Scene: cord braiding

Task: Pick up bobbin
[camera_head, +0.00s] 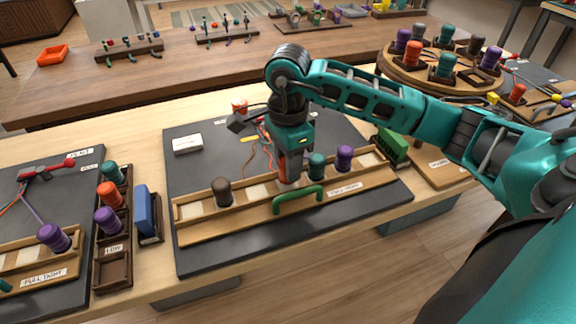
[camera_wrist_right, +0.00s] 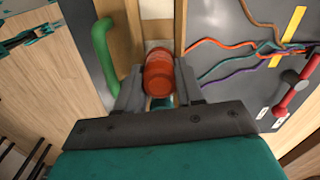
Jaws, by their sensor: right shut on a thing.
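My right gripper (camera_head: 289,176) reaches down over the wooden rail in the middle of the black board. In the right wrist view its jaws (camera_wrist_right: 159,88) are closed around an orange bobbin (camera_wrist_right: 159,68). In the head view the gripper mostly hides that bobbin. On the same rail (camera_head: 240,222), a dark brown bobbin (camera_head: 222,191) stands to the left, and a teal bobbin (camera_head: 317,166) and a purple bobbin (camera_head: 344,158) stand to the right. My left gripper is not in view.
A green handle (camera_head: 298,196) sits in front of the rail; it also shows in the wrist view (camera_wrist_right: 106,52). A bobbin box (camera_head: 112,270) and blue block (camera_head: 148,212) stand left. A round bobbin stand (camera_head: 440,78) is at the back right. Coloured cords (camera_wrist_right: 235,50) lie beside the rail.

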